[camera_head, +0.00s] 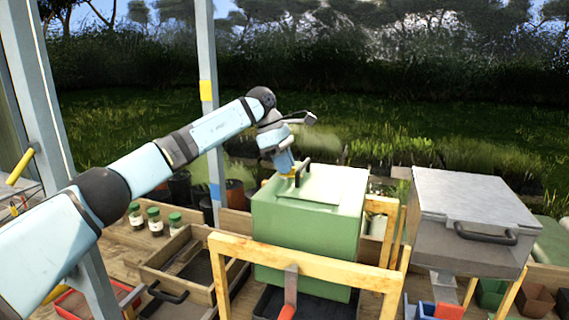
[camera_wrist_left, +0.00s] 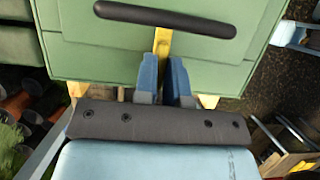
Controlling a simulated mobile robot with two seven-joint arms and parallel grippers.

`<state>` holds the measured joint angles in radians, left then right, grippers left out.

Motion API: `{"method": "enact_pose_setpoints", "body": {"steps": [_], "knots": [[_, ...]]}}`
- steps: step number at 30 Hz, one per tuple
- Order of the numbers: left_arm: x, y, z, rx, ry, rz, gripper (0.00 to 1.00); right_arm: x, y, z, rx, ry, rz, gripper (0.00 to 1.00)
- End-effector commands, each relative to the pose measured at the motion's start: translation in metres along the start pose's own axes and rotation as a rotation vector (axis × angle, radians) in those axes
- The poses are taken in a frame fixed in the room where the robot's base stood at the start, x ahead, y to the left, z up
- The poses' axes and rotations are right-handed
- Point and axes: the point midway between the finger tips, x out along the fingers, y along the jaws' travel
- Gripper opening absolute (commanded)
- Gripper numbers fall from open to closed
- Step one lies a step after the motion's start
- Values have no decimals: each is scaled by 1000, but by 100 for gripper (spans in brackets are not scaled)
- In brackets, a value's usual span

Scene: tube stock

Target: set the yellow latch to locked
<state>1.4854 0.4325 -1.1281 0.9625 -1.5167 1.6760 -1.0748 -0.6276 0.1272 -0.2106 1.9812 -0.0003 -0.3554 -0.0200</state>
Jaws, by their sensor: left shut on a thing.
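The yellow latch (camera_wrist_left: 162,42) is a narrow strip on the top of the green box (camera_head: 318,225), beside the box's black handle (camera_wrist_left: 165,18). In the wrist view it stands between the blue fingertips of my left gripper (camera_wrist_left: 164,62), which is shut on it. In the head view my left gripper (camera_head: 289,171) reaches down to the far left edge of the box top, where only a bit of yellow shows. The fingers hide much of the latch there, and I cannot tell which setting it is in. My right gripper is not in view.
A grey box (camera_head: 470,200) with a dark handle stands to the right. A wooden frame (camera_head: 300,262) and a red-tipped grey lever (camera_head: 290,290) are in front of the green box. Green-capped jars (camera_head: 155,220) and a wooden tray (camera_head: 165,262) stand left. A post (camera_head: 207,110) rises behind my left arm.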

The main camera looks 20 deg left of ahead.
Motion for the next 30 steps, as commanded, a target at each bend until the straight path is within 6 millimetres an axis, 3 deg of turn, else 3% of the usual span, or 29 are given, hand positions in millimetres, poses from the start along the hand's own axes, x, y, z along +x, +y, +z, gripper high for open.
{"method": "enact_pose_setpoints", "body": {"steps": [12, 13, 16, 26, 30], "knots": [[2, 0, 0, 8, 2, -6, 0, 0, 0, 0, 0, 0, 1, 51], [2, 0, 0, 8, 2, -6, 15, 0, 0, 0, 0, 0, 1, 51], [2, 0, 0, 7, 2, -6, 36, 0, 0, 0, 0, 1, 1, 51], [-2, 0, 0, 6, 1, -3, 36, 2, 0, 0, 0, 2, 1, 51], [-19, 1, -1, 5, 1, 0, 36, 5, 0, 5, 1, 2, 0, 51]]}}
